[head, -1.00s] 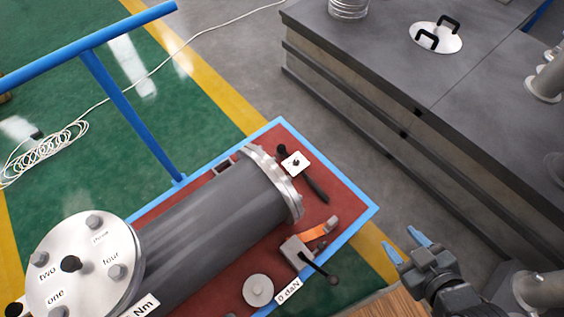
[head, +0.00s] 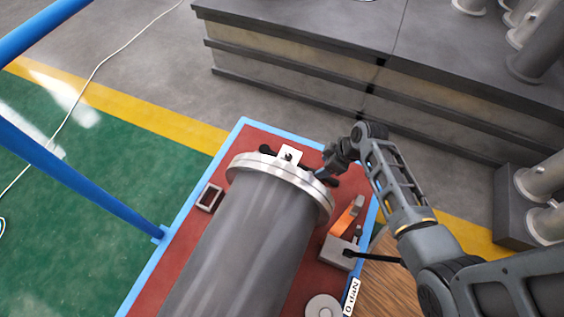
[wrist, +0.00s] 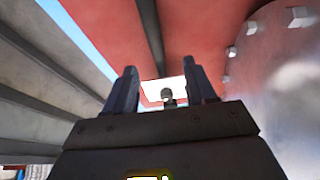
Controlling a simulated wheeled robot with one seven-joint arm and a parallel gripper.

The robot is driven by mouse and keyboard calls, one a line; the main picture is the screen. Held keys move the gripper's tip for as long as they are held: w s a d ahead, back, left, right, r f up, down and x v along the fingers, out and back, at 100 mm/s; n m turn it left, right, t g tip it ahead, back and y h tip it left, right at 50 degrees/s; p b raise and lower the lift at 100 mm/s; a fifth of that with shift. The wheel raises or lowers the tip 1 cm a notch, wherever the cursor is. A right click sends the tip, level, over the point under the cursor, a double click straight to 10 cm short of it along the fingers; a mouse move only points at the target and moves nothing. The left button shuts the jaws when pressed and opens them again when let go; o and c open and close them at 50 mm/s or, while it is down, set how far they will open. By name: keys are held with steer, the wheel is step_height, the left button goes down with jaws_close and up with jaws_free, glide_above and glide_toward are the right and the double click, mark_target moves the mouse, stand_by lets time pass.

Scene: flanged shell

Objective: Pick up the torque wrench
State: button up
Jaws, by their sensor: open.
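The torque wrench (head: 268,150) seems to be the black tool lying on the red cart top, just beyond the flanged end of the grey cylinder. The flange and my gripper hide part of it. A white plate with a dark knob (head: 289,154) sits at its middle, and this plate also shows in the wrist view (wrist: 155,91). My gripper (head: 321,174) is open and low beside the flange, near the wrench's right part. In the wrist view the fingers (wrist: 160,72) stand apart, with the plate beyond and between them. A dark bar (wrist: 150,32), possibly the wrench, runs beyond them.
The grey cylinder's bolted flange (head: 322,203) is close to my gripper. A grey block with a lever (head: 340,251) and an orange part (head: 347,215) lie to the right. A blue rim (head: 193,196) edges the cart. A grey workbench (head: 300,50) stands behind.

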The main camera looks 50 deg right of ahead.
mark_target(315, 170)
steer(key=b+x, duration=0.1)
steer(key=x, duration=0.2)
steer(key=b+x, duration=0.2)
steer(key=x, duration=0.2)
steer(key=shift+d, duration=0.25)
steer(key=shift+r, duration=0.1)
jaws_close()
